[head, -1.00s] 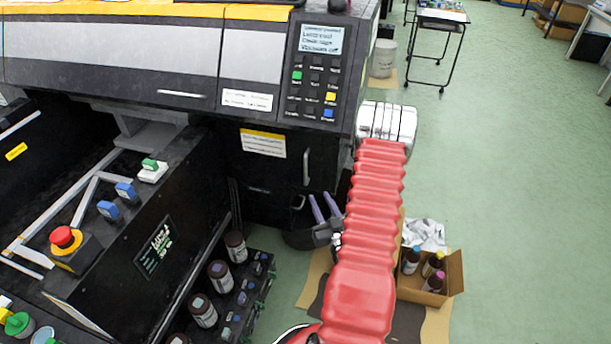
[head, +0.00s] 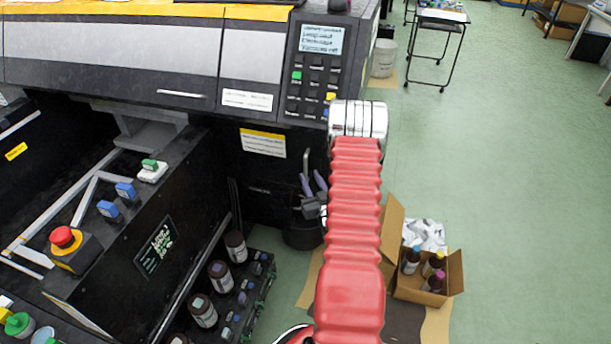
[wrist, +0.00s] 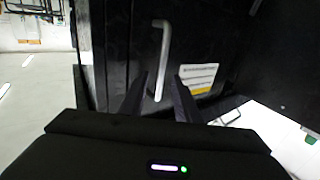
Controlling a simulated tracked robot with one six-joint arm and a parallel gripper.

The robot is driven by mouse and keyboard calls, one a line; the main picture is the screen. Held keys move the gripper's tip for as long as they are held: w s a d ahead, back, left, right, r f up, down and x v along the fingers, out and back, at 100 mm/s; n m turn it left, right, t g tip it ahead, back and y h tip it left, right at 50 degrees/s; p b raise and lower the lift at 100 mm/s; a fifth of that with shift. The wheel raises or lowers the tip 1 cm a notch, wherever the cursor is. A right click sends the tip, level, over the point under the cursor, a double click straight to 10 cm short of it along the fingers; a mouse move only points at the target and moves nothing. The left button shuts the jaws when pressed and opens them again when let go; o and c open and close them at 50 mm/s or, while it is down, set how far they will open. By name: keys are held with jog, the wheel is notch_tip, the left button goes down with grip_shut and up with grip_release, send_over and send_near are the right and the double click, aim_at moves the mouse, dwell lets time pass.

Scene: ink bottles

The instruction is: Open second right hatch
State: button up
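The hatch is a black panel (head: 262,172) on the machine's front, below the control panel. Its upright grey bar handle (head: 306,160) is right of a white label with a yellow stripe (head: 263,143). In the wrist view the picture is turned over, and the handle (wrist: 161,55) stands upright near the middle, with the label (wrist: 198,78) right of it. My gripper (head: 312,176) is below the handle in the head view, fingers pointing at it. In the wrist view my gripper (wrist: 160,72) is open, with the handle's end between its fingers. Contact cannot be told.
A black bucket (head: 301,235) stands below my gripper. An open cardboard box (head: 452,276) with several bottles is right of my arm. A rack of ink bottles (head: 247,298) is at lower left. The green floor (head: 500,180) is clear to the right.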

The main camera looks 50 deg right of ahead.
aim_at(306, 170)
jog(key=shift+x, duration=1.6)
jog(key=shift+c, duration=0.5)
grip_shut()
